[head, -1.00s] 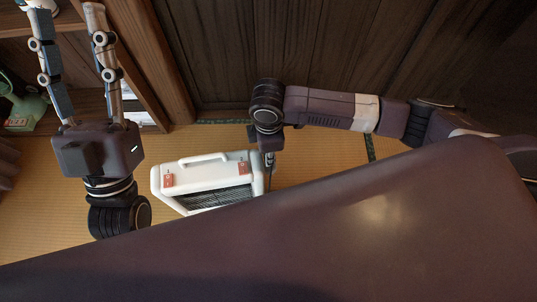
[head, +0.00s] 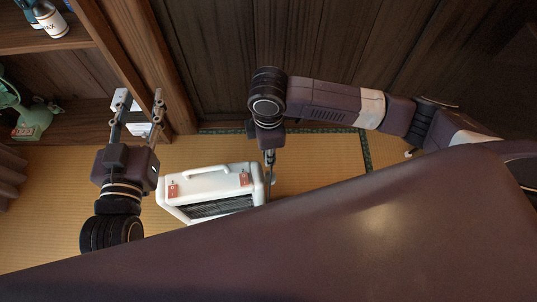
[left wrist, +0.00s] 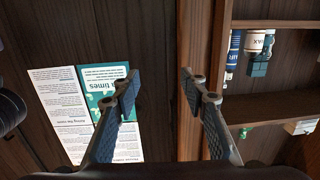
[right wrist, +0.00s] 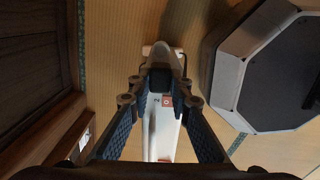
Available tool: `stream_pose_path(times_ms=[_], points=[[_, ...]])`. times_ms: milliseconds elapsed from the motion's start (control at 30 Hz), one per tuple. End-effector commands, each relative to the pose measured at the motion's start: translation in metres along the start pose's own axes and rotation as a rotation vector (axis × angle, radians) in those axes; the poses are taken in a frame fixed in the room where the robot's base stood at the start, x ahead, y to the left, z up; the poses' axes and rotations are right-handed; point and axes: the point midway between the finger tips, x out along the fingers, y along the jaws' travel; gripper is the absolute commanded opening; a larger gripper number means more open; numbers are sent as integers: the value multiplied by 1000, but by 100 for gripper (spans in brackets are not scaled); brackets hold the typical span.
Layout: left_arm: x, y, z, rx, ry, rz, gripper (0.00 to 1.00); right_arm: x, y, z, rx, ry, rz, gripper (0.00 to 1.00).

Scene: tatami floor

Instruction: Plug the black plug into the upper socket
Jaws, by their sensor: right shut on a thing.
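My right gripper (head: 269,162) points down just right of the white case-like appliance (head: 210,182) in the head view. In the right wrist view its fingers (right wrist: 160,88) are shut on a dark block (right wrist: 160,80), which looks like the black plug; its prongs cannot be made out. My left gripper (head: 140,103) is open and empty, left of the appliance. In the left wrist view its fingers (left wrist: 160,92) stand apart before the wooden wall. I cannot make out the upper socket in any view.
A wooden shelf (head: 60,43) with bottles (head: 48,20) and a green object (head: 30,115) stands at the left. Papers (left wrist: 75,110) are on the wood wall. A grey-framed octagonal object (right wrist: 245,55) is at the right in the right wrist view. Tatami (head: 60,200) is open.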

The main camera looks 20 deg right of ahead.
Motion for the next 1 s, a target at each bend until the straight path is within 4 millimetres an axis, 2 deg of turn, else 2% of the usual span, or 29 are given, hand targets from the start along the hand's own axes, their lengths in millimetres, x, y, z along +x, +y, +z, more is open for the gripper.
stream_pose_path(times_ms=[33,200,433,700,1000], points=[[-3,-2,11,1,-64,-4,40,-11,1,0,0,2,2,0],[-17,-8,58,3,-281,-17,40,-32,0,0,-1,2,1,0],[-44,-14,104,2,-502,-31,40,-54,0,0,1,2,0,0],[-63,-17,127,0,-621,-38,40,-65,0,0,0,0,0,0],[-65,-18,129,0,-634,-39,40,-66,0,0,0,1,-1,0]])
